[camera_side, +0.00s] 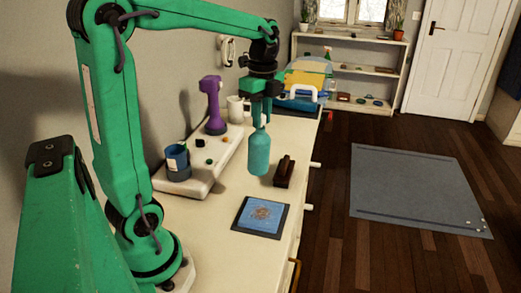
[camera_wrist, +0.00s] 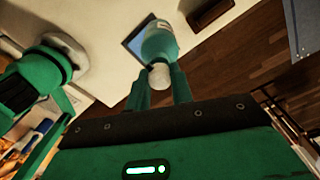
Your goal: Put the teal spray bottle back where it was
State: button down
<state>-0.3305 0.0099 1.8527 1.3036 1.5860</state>
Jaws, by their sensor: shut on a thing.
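The teal spray bottle (camera_side: 259,155) hangs upright in my gripper (camera_side: 262,115), which is shut on its top. In the side view it shows over the white dresser top, between a white raised tray and a dark brown block. Whether its base touches the surface cannot be told. In the wrist view the bottle (camera_wrist: 160,42) is between my gripper's two fingers (camera_wrist: 158,92), with its pale round end toward the camera.
A blue picture tile (camera_side: 260,216) lies in front of the bottle, and the brown block (camera_side: 284,171) is close at its right. The white tray (camera_side: 205,180) holds a blue cup (camera_side: 178,161), a purple drill (camera_side: 213,105) and small items. A yellow-and-blue pile (camera_side: 305,85) stands behind.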

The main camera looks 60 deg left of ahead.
jog(key=a+f, duration=0.7)
jog(key=a, duration=0.4)
jog(key=shift+s+a, duration=0.25)
jog(key=shift+s, duration=0.1)
jog(key=shift+f, duration=1.95)
jog(key=c, duration=1.2)
grip_release()
jog(key=shift+c, duration=0.2)
notch_tip(320, 180, up, 12)
jog(key=shift+a, duration=0.35)
